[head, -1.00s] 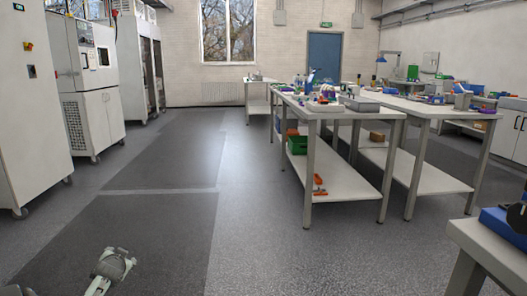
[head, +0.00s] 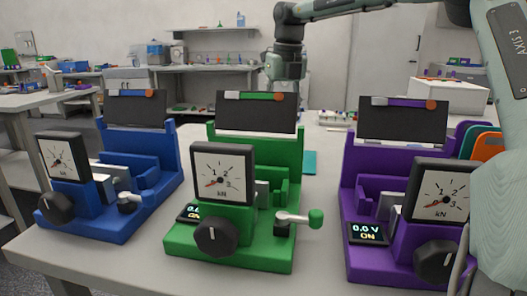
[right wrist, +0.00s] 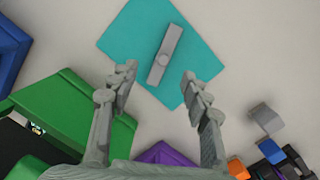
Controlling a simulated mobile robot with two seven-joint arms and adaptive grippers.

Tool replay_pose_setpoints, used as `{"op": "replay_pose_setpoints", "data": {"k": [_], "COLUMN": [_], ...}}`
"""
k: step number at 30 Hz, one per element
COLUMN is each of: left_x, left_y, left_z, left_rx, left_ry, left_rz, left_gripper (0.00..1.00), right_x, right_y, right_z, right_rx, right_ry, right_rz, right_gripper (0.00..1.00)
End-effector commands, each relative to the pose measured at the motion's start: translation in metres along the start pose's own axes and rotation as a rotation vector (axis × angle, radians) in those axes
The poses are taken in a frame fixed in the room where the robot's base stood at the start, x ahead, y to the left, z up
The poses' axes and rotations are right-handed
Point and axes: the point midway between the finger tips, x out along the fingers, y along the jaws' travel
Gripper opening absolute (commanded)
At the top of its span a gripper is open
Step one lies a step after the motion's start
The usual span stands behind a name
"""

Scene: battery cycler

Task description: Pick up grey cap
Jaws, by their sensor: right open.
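In the right wrist view a grey bar-shaped piece with a round boss, likely the grey cap (right wrist: 164,55), lies on a teal mat (right wrist: 125,30). My right gripper (right wrist: 160,80) is open and empty. Its two fingers point towards the mat, with the grey piece between and just beyond the tips in the picture. I cannot tell the height. In the head view my right arm reaches across from the right, and its fingers are hidden behind the green cycler (head: 240,228). A small part of the teal mat shows there (head: 310,162). My left gripper is out of view.
A blue cycler (head: 130,205) and a purple cycler (head: 375,195) flank the green one on the pale table (head: 130,262). In the right wrist view another grey piece (right wrist: 265,117) lies at the right, near orange and dark parts. Bare table surrounds the mat.

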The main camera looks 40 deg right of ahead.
Motion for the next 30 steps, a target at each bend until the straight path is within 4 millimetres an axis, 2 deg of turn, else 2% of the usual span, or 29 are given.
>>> {"op": "replay_pose_setpoints", "data": {"k": [3,11,19,28,30], "left_x": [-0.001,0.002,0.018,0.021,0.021], "left_y": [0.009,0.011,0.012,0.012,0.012], "left_z": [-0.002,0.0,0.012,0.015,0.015], "left_rx": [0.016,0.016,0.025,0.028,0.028], "left_ry": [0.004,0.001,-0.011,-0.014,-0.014], "left_rz": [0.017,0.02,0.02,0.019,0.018], "left_gripper": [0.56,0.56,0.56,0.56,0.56], "right_x": [0.006,0.035,0.073,0.079,0.079], "right_y": [-0.004,-0.005,-0.006,-0.006,-0.006], "right_z": [-0.003,-0.003,-0.002,-0.002,-0.002], "right_rx": [-0.025,-0.027,-0.026,-0.025,-0.025], "right_ry": [0.005,0.007,0.006,0.002,0.002], "right_rz": [-0.031,-0.032,-0.031,-0.031,-0.031], "right_gripper": [0.48,0.48,0.48,0.48,0.4]}}
